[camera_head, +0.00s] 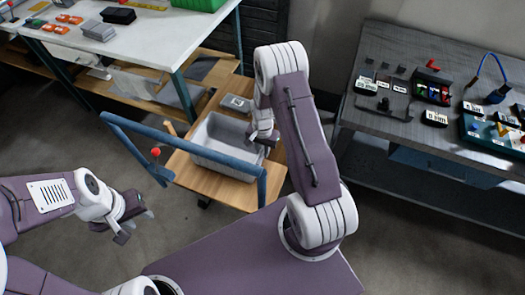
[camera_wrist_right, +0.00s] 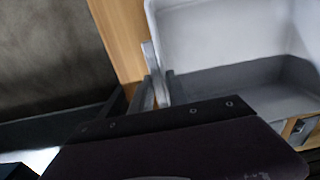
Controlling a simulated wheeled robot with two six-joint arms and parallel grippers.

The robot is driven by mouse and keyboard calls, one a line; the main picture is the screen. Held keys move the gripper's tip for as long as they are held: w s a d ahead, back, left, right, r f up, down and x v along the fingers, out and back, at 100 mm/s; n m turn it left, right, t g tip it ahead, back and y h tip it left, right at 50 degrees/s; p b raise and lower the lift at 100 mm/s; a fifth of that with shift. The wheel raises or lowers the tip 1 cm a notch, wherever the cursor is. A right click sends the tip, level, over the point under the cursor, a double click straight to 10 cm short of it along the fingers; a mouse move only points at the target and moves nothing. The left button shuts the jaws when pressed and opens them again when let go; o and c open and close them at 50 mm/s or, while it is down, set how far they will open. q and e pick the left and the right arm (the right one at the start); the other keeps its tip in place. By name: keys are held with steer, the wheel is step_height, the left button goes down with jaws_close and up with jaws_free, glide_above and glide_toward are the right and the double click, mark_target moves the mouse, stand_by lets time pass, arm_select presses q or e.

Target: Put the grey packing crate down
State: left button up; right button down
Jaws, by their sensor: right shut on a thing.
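The grey packing crate (camera_head: 228,128) is an empty open box over the wooden top of a small blue-framed cart (camera_head: 232,190). It looks level; I cannot tell whether its base touches the wood. My right gripper (camera_head: 266,139) is shut on the crate's right-hand wall in the head view. In the right wrist view the crate (camera_wrist_right: 235,82) fills the upper right, with the fingers of my right gripper (camera_wrist_right: 158,88) at its edge. My left gripper (camera_head: 137,226) is empty, its fingers apart, over the floor at lower left, away from the crate.
The cart's blue handle (camera_head: 190,147) runs along its near side. A small grey item (camera_head: 236,103) lies on the cart behind the crate. A white-topped table (camera_head: 150,38) stands at upper left, and a dark workbench (camera_head: 390,120) with tools stands at right.

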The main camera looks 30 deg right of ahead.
steer(key=c, duration=1.3)
jaws_free()
steer(key=shift+s, duration=0.1)
steer(key=shift+r, duration=0.4)
step_height(320, 180, up, 12)
steer(key=shift+f+p, duration=0.25)
steer(key=shift+p, duration=0.75)
